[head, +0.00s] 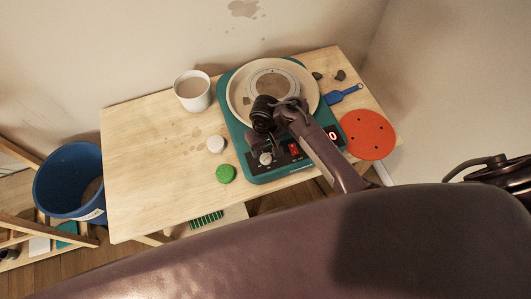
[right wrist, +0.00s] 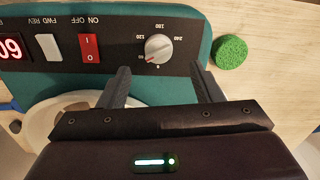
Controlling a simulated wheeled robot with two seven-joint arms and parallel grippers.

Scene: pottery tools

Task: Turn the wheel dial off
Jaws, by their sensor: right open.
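The pottery wheel (head: 236,118) is a teal machine with a round pale wheel head in a basin, standing on the wooden table. Its black front panel carries the grey dial (right wrist: 158,48), which has a red pointer mark and a ring of numbers. The mark points toward the low end of the scale. The dial also shows in the head view (head: 265,158). My right gripper (right wrist: 160,82) is open and empty. Its two fingers are spread to either side of the dial's position, with their tips short of the knob and apart from it. My left gripper is not in view.
A red ON/OFF switch (right wrist: 90,48), a white FWD/REV switch (right wrist: 48,47) and a lit red display (right wrist: 10,47) share the panel. A green sponge (right wrist: 230,52) lies near the dial. A white cup (head: 193,92), orange disc (head: 368,135) and blue tool (head: 344,95) surround the wheel.

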